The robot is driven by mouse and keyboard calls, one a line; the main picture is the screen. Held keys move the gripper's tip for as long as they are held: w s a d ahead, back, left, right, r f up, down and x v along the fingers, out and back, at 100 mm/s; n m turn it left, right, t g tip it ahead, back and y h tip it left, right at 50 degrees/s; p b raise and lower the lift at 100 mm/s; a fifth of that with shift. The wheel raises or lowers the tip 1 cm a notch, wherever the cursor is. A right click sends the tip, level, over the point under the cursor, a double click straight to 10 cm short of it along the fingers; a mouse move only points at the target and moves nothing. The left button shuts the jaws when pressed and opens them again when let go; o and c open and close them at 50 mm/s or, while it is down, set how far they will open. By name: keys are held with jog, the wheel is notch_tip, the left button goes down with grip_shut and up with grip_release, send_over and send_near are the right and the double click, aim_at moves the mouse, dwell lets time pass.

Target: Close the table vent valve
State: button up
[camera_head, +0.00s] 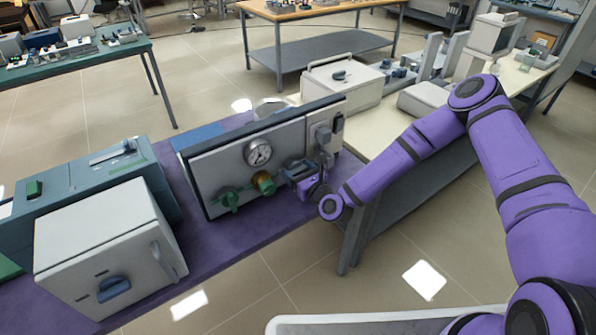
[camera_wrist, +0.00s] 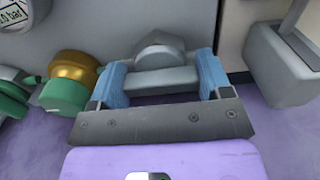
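A grey upright panel (camera_head: 222,165) on the purple-topped bench carries a round gauge (camera_head: 258,153), a green valve knob (camera_head: 229,199) and a brass-and-green valve (camera_head: 263,183). My gripper (camera_head: 297,172) is at the panel's lower right. In the wrist view, its two blue fingers (camera_wrist: 160,85) stand apart, one at each end of a grey valve handle (camera_wrist: 160,82) whose bar lies crosswise. I cannot tell whether the fingers press on it. The brass-and-green valve (camera_wrist: 70,82) is just left of the fingers. No label shows which valve is the vent valve.
A grey block with a lever (camera_wrist: 280,55) is close to the right of my gripper. A white furnace (camera_head: 105,250) and a blue-grey unit (camera_head: 90,178) stand at the left of the bench. A cream-topped bench (camera_head: 375,128) with instruments is behind my arm. Floor in front is clear.

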jog(key=c, duration=0.3)
jog(key=n, duration=0.4)
jog(key=shift+n, duration=0.3)
jog(key=n, duration=0.3)
jog(key=shift+s+f+n, duration=0.1)
jog(key=shift+n, duration=0.3)
jog(key=n, duration=0.5)
jog(key=shift+a, duration=0.15)
jog(key=shift+f+n, duration=0.15)
jog(key=shift+n, duration=2.15)
